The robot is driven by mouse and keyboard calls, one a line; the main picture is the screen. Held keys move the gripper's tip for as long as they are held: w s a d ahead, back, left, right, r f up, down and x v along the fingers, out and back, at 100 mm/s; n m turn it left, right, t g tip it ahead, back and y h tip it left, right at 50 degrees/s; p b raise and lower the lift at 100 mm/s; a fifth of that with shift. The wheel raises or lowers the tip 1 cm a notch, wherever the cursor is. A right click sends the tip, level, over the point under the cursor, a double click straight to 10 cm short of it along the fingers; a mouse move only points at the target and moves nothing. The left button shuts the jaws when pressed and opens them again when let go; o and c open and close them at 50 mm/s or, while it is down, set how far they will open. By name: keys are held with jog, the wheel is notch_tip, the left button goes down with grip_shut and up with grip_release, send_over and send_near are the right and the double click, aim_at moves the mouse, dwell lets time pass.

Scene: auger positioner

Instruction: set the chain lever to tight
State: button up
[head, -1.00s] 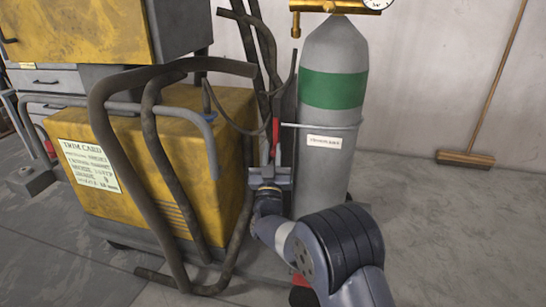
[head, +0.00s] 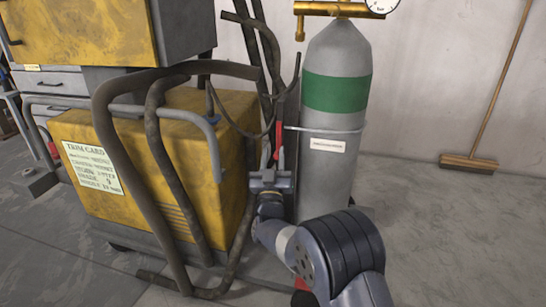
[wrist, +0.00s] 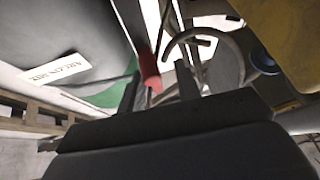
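The chain lever (head: 278,138) is a red handle standing upright at the left side of the grey gas cylinder (head: 333,165), by the band around it. My gripper (head: 270,172) is just below the lever in the head view. In the wrist view the red lever (wrist: 149,71) shows between the two dark fingertips of my gripper (wrist: 158,88), closer to the left one. The fingers stand apart with a gap around the lever, so the gripper looks open. Whether a finger touches the lever cannot be told.
A yellow machine (head: 130,190) with a bent grey rail and dark hoses (head: 125,165) stands close on the left. Dark bars rise behind the lever. A broom (head: 468,162) leans on the wall at right.

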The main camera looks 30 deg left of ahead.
jog(key=p+v, duration=0.2)
jog(key=v, duration=0.8)
jog(key=shift+s+f+p, duration=0.2)
jog(key=shift+s+p, duration=0.1)
jog(key=shift+p, duration=0.05)
jog(key=shift+d, duration=0.15)
jog(key=shift+h, duration=0.3)
jog(key=b+x, duration=0.1)
jog(key=x, duration=0.4)
jog(key=b+x, duration=0.2)
jog(key=x, duration=0.4)
jog(key=shift+w+d+f, duration=0.1)
jog(key=shift+w+d, duration=0.1)
jog(key=shift+w, duration=0.05)
jog(key=shift+s, duration=0.15)
